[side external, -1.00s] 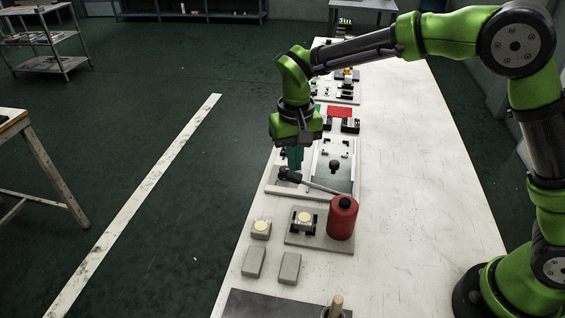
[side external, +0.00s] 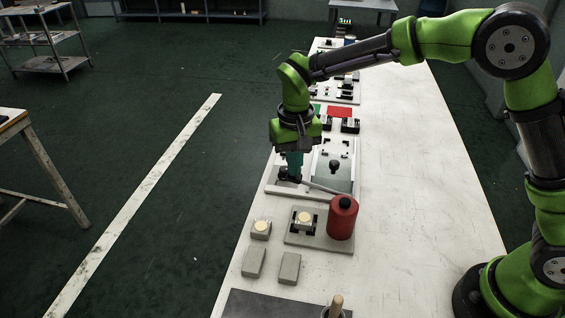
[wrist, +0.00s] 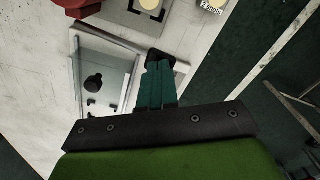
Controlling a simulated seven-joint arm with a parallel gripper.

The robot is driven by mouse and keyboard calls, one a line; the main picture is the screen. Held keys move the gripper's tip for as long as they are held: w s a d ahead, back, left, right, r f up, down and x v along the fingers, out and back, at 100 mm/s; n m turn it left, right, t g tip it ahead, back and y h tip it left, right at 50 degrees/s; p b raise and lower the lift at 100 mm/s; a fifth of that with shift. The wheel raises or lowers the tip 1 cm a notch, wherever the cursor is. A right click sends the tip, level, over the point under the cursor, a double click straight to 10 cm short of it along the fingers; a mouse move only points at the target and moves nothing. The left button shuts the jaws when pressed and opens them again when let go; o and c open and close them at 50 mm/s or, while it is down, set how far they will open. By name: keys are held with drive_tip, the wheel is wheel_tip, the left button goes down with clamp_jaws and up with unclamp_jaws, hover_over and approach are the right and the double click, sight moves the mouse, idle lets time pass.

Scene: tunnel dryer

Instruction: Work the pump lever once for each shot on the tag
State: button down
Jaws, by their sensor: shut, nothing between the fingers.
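The red pump bottle (side external: 342,218) with a black cap stands at the right end of a grey plate. In the wrist view my gripper (wrist: 155,85) covers part of the black grip (wrist: 160,58). A block with a cream round top (side external: 304,218) sits on the plate beside the bottle.
A similar cream-topped block (side external: 261,229) and two plain grey blocks (side external: 289,268) lie at the near left. A framed fixture with a black knob (side external: 334,166) lies behind the lever. The right side of the white bench (side external: 420,200) is clear.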

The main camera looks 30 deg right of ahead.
sight(294, 179)
drive_tip(key=shift+f, duration=2.3)
drive_tip(key=shift+r, duration=4)
wheel_tip(294, 179, up, 4)
drive_tip(key=shift+f, duration=3.05)
